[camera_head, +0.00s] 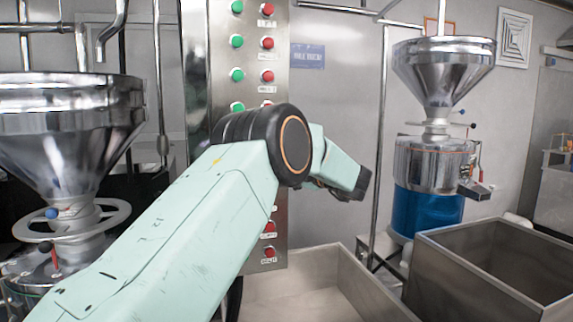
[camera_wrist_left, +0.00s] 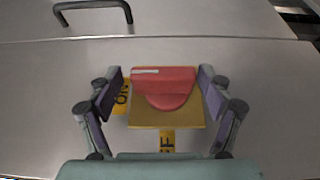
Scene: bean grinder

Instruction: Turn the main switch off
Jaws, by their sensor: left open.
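The main switch (camera_wrist_left: 165,86) is a red rotary knob on a yellow plate (camera_wrist_left: 188,113), seen in the left wrist view. Its bar lies horizontal, with a white mark at its left end. A yellow ON label (camera_wrist_left: 123,92) is at the left of the plate. A second yellow label (camera_wrist_left: 167,142) below is partly covered; an F shows. My left gripper (camera_wrist_left: 160,78) is open, one finger on each side of the knob; I cannot tell whether they touch it. In the head view my left arm hides the switch. My right gripper is not in view.
A steel panel (camera_head: 222,60) with green and red buttons stands behind my left arm. Hopper grinders stand at left (camera_head: 62,120) and right (camera_head: 440,75). Steel bins (camera_head: 490,250) are at lower right. A dark handle (camera_wrist_left: 94,6) is above the switch in the wrist view.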

